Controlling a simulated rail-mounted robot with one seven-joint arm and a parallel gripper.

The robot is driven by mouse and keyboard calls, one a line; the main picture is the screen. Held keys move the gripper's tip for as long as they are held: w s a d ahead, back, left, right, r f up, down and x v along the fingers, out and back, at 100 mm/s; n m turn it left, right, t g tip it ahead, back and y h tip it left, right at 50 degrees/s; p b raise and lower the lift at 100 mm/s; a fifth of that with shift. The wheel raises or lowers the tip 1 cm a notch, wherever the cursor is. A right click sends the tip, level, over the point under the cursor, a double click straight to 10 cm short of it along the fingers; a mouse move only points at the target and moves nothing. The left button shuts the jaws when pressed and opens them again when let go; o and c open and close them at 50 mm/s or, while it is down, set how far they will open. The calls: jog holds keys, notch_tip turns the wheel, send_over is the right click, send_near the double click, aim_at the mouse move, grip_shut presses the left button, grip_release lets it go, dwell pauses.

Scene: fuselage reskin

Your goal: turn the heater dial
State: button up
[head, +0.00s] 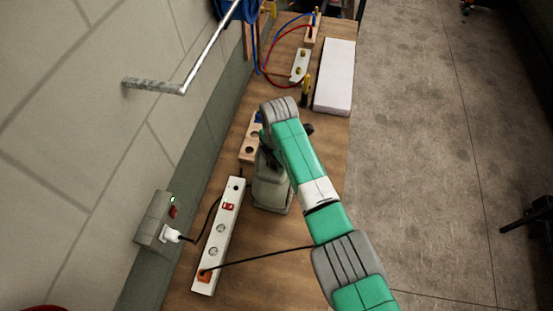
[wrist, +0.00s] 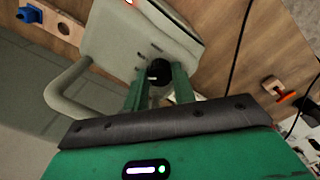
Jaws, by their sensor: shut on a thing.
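The heater is a grey-green box (head: 271,192) on the wooden bench, partly covered by my arm in the head view. In the wrist view its body (wrist: 140,38) fills the top middle, with a tubular handle at its left. The black round heater dial (wrist: 159,71) has a pale mark and sits between my fingertips. My gripper (wrist: 160,82) is shut on the dial, one green finger on each side. The head view does not show the dial clearly, and the fingertips are hidden there.
A white power strip (head: 220,236) with a red switch and an orange plug (head: 204,275) lies left of the heater. A black cable crosses the bench. A wooden block with holes (head: 250,141) and a white box (head: 335,77) are farther back. A wall socket (head: 154,219) is at left.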

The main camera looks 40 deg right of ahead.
jog(key=shift+n, duration=0.7)
jog(key=o, duration=1)
notch_tip(320, 180, up, 8)
jog(key=shift+s+f, duration=0.1)
jog(key=shift+s, duration=0.05)
